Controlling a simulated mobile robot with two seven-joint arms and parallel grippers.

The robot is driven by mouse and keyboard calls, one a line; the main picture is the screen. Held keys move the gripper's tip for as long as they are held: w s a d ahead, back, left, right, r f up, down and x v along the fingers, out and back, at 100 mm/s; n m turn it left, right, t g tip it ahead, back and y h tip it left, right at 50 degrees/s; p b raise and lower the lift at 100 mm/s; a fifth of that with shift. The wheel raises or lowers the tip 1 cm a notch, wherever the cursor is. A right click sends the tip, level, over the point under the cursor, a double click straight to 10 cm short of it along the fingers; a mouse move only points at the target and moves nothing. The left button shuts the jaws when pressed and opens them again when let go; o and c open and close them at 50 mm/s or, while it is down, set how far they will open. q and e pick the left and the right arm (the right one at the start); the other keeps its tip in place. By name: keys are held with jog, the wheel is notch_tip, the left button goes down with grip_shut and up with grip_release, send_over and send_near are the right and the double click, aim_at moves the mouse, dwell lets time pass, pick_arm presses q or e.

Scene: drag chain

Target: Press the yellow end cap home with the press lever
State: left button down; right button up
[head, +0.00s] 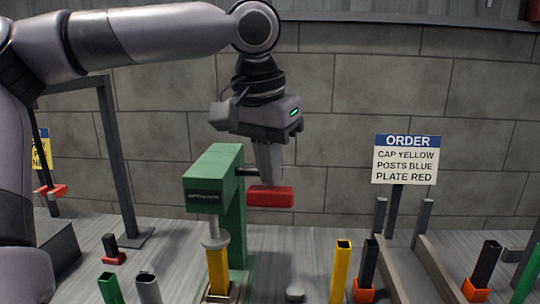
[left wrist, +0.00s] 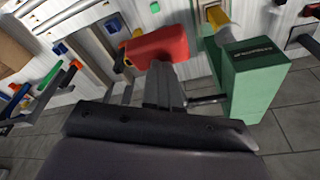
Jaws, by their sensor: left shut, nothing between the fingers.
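The green press (head: 213,175) stands on the bench, left of the middle in the head view; it also shows in the left wrist view (left wrist: 256,80). Its grey rod with a round pad (head: 214,242) sits over an upright yellow piece (head: 218,272), seemingly touching its top. I cannot tell how far any cap is seated. The lever's red handle (head: 270,197) sticks out to the right; it also shows in the left wrist view (left wrist: 158,45). My left gripper (head: 269,178) is shut and empty, pointing down with its fingertips at the handle's upper side. Contact is unclear.
An order sign (head: 405,159) reads cap yellow, posts blue, plate red. A yellow tube (head: 341,272), a green tube (head: 110,288) and a grey tube (head: 148,288) stand along the front. Black posts in orange feet (head: 482,272) stand at the right. A grey frame (head: 115,160) rises at the left.

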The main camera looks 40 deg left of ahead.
pick_arm(q)
notch_tip(320, 180, up, 3)
jog(key=p, duration=0.3)
jog(key=shift+r, duration=0.1)
notch_tip(320, 180, up, 11)
dwell(0.8)
